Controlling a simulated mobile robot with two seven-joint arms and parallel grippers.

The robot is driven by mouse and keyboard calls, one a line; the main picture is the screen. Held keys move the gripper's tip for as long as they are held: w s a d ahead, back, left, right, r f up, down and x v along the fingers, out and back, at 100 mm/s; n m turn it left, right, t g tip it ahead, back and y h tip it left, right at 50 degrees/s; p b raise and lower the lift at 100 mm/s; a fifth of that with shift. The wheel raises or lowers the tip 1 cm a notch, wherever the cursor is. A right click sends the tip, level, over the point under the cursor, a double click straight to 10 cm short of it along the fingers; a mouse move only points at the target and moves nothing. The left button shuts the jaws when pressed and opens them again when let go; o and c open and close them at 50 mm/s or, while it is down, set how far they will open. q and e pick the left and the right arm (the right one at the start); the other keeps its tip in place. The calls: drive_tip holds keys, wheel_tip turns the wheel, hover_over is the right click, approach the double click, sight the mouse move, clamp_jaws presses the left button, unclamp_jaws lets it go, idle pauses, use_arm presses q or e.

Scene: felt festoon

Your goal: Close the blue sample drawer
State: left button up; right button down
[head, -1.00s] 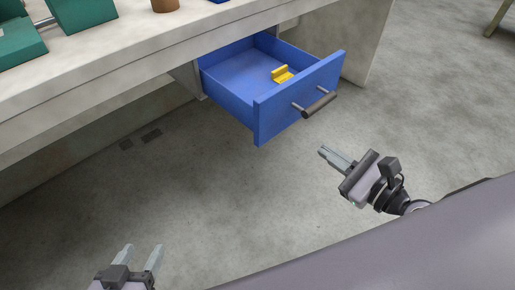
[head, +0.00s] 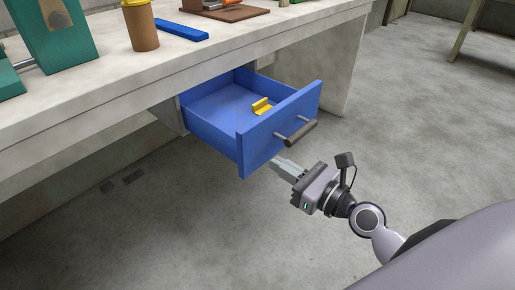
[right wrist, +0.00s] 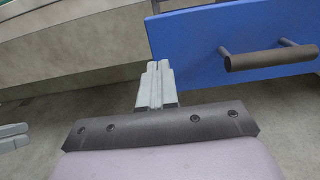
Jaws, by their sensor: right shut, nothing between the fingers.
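The blue drawer (head: 243,135) is pulled out from under the bench, with its front panel also in the right wrist view (right wrist: 190,45). A dark bar handle (head: 301,133) is on its front; it also shows in the right wrist view (right wrist: 268,59). A small yellow piece (head: 261,106) lies inside. My right gripper (head: 277,163) is shut and empty, close to the lower part of the drawer front, left of the handle in the right wrist view (right wrist: 159,66). Contact cannot be told.
The pale bench top (head: 112,83) runs above the drawer. On it are a brown cup (head: 141,28), a blue bar (head: 182,30), green equipment (head: 62,40) and a brown board (head: 225,13). The floor in front of the drawer is clear.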

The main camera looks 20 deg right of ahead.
sight(247, 146)
drive_tip(key=x, duration=0.5)
drive_tip(key=shift+w+a, duration=0.15)
drive_tip(key=shift+w, duration=0.25)
drive_tip(key=shift+w+a, duration=0.15)
drive_tip(key=shift+w, duration=0.15)
drive_tip(key=shift+w+a+b, duration=0.1)
drive_tip(key=shift+w+b, duration=0.2)
use_arm(q)
drive_tip(key=shift+d+r, duration=0.15)
